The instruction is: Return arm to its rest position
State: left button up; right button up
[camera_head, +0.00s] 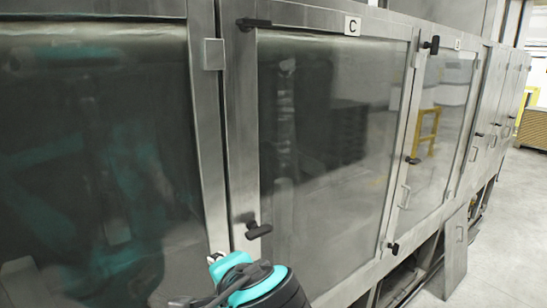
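Part of one of my arms (262,284), black with teal bands, shows at the bottom edge, left of centre. It stands in front of the washer's lower door frame, close to the lower black latch (258,231) of door C. I cannot tell from this view which arm it is or whether it touches the frame. No gripper fingertips can be made out. The other arm is not clearly seen.
A long steel washer wall has glazed doors, one labelled C (352,26), with black latches and handles. The doors look shut. A loose-looking steel panel (455,254) leans low at the right. Grey floor (505,240) is clear at the far right; a yellow frame (529,98) stands beyond.

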pick_arm(q)
jog(key=s+a+f+n+g+h+b, duration=0.1)
jog(key=f+b, duration=0.6)
jog(key=f, duration=1)
jog(key=s+a+f+n+g+h+b, duration=0.1)
jog(key=f+n+b, duration=0.5)
jog(key=f, duration=1.1)
jog(key=s+a+f+n+h+b, duration=0.3)
jog(key=a+f+b, duration=0.3)
jog(key=f, duration=1.1)
jog(key=s+b, duration=0.1)
jog(key=b, duration=0.2)
jog(key=shift+a+f+g, duration=0.25)
jog(key=shift+a+g, duration=0.1)
jog(key=shift+g, duration=0.05)
